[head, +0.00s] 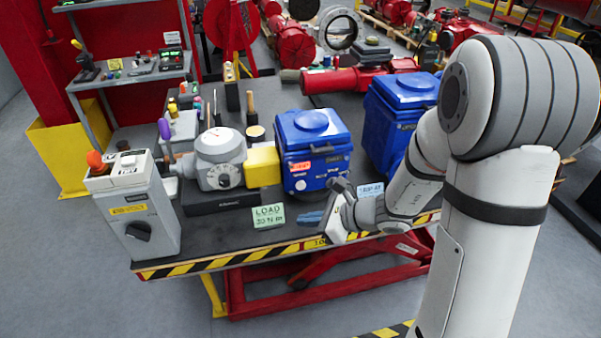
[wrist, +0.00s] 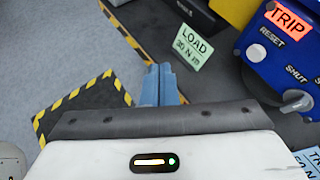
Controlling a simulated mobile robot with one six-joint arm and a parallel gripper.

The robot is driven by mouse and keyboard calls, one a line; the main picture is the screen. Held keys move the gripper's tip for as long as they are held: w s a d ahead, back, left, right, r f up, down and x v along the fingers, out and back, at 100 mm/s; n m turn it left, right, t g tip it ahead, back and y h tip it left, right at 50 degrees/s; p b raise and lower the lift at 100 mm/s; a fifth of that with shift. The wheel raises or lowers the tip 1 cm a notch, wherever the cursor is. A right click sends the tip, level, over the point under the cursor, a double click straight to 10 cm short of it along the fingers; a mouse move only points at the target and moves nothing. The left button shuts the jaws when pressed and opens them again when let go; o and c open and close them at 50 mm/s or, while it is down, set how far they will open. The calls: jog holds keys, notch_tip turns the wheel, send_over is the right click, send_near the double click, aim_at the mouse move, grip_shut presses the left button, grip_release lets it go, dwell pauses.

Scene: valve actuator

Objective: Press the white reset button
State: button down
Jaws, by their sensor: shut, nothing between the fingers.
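The blue actuator box (head: 318,180) with an orange TRIP label stands on the dark bench in the head view. It also shows at the right edge of the wrist view (wrist: 300,48). The white reset button (wrist: 256,53) is a small round disc below and left of the RESET lettering on it. In the head view a small white disc (head: 300,185) shows low on the box's front. My gripper (head: 308,218) is shut and empty, its blue fingers in front of and below the box, apart from it. In the wrist view its fingers (wrist: 160,82) are together, left of the button.
A green LOAD card (head: 268,216) stands left of my gripper. A grey gauge unit with a yellow block (head: 263,166) joins the box's left side. A grey control box (head: 143,215) is at the far left. Another blue box (head: 400,105) stands behind my arm. A striped edge (head: 210,264) borders the bench.

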aim_at(301, 185)
jog(key=w+d+f+m+t+h, duration=0.1)
jog(key=w+d+f+m+t, duration=0.1)
jog(key=w+f+m, duration=0.3)
jog(key=shift+m+t, duration=0.4)
jog(key=shift+m, duration=0.6)
jog(key=shift+p, duration=0.3)
jog(key=w+a+p, duration=0.2)
jog(key=w, duration=0.6)
jog(key=shift+w+a, duration=0.2)
jog(key=shift+w, duration=0.05)
jog(key=shift+f, duration=0.1)
dwell(0.7)
jog(key=shift+w+a, duration=0.1)
jog(key=shift+w, duration=0.4)
